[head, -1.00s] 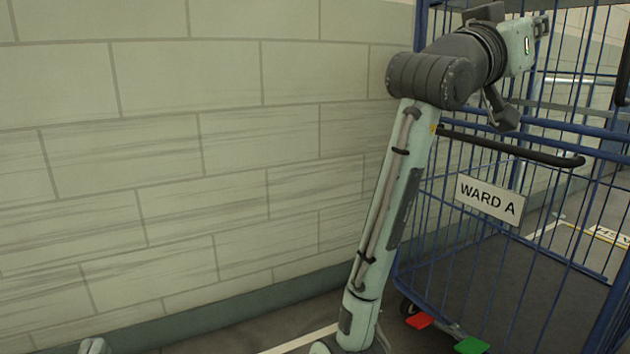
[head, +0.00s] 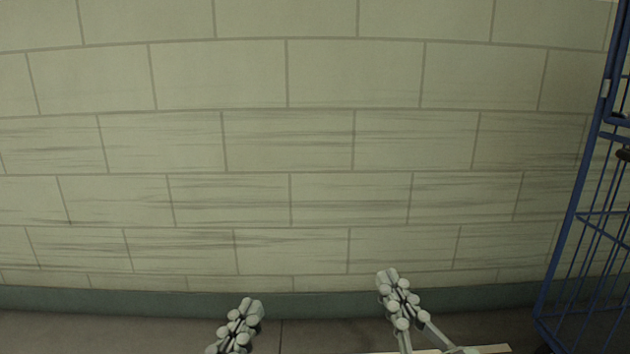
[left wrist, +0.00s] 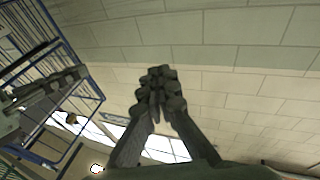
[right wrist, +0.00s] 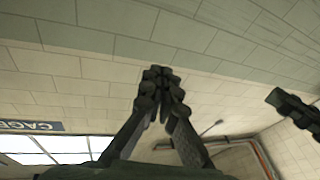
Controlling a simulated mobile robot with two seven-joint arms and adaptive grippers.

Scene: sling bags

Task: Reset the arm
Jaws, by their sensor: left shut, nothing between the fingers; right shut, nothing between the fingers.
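My left gripper (head: 252,304) is low in the head view, left of the middle, shut and empty in front of the block wall. Its closed fingers also show in the left wrist view (left wrist: 160,72). My right gripper (head: 388,277) is to its right, also shut and empty, with a gap between the two. Its closed fingers show in the right wrist view (right wrist: 156,72). Both grippers point up toward the wall and touch nothing that I can see. No task object besides my arms is in view.
A pale block wall (head: 330,140) fills most of the head view, with a dark baseboard (head: 320,303) and floor below. A blue wire cage cart (head: 575,215) stands at the right edge. In the right wrist view a blue sign (right wrist: 30,126) is at the left.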

